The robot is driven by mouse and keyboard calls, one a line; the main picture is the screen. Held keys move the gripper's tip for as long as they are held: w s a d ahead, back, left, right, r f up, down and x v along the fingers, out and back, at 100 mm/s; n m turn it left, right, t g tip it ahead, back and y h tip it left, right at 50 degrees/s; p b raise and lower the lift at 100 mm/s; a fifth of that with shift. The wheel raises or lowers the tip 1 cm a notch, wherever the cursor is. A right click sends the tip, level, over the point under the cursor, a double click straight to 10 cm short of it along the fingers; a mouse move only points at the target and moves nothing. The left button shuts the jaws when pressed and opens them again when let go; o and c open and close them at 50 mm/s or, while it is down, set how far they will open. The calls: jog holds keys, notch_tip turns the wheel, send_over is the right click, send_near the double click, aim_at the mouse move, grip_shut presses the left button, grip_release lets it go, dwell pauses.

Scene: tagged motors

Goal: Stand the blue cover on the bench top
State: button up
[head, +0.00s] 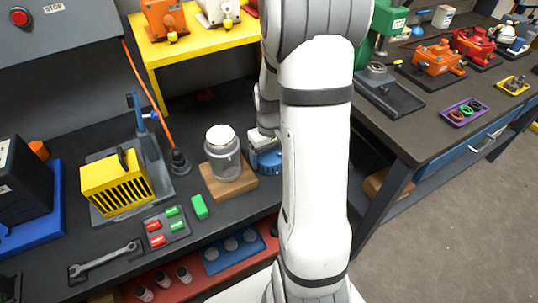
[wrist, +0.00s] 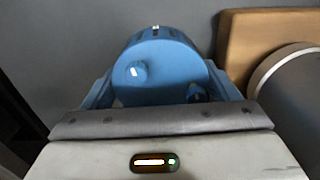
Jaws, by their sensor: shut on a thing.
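The blue cover (head: 269,162) is round with a ribbed edge, mostly behind my arm in the head view. In the wrist view the blue cover (wrist: 160,68) shows a flat round face with two small bosses. My gripper (head: 262,145) is shut on it, with a finger at each side in the wrist view (wrist: 165,92). The cover is just right of the jar's wooden block, low over the black bench top (head: 110,222). I cannot tell whether it touches the bench.
A lidded glass jar (head: 223,155) stands on a wooden block (head: 229,187) close to my gripper. Left are a yellow finned motor (head: 115,182), a grey tray of red and green pieces (head: 166,226), a green block (head: 199,207) and a wrench (head: 104,259). A yellow shelf (head: 200,50) stands behind.

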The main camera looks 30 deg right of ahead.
aim_at(270, 154)
jog(key=shift+f, duration=0.15)
jog(key=shift+f, duration=0.1)
jog(key=shift+f, duration=0.15)
jog(key=o, duration=0.9)
jog(key=shift+r, duration=0.7)
notch_tip(270, 154, up, 11)
